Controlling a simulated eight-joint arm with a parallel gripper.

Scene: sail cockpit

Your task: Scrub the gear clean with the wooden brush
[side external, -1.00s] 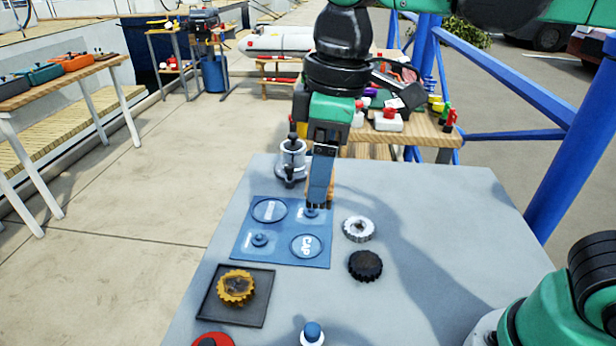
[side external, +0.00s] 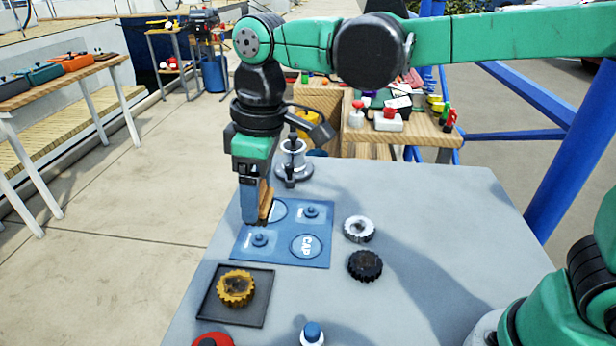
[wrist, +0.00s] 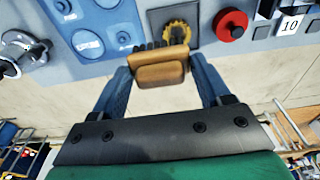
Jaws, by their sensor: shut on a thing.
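The gear (side external: 236,287) is golden-brown with a dark dirty patch on top. It lies on a dark square tray (side external: 262,312) at the front left of the table. My gripper (side external: 258,212) is shut on the wooden brush (side external: 267,203), above the left edge of the blue mat, behind the tray. In the wrist view the brush (wrist: 160,72) sits between the two blue fingers with its dark bristles facing away from me, and the gear (wrist: 181,32) shows beyond it, partly hidden by the brush. The brush is apart from the gear.
The blue mat (side external: 285,252) with printed outlines lies behind the tray. A silver gear (side external: 359,229) and a black gear (side external: 365,265) lie right of it. A metal winch-like part (side external: 293,160) stands at the back. A blue-capped bottle (side external: 312,334) and a red round object (side external: 213,340) are in front.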

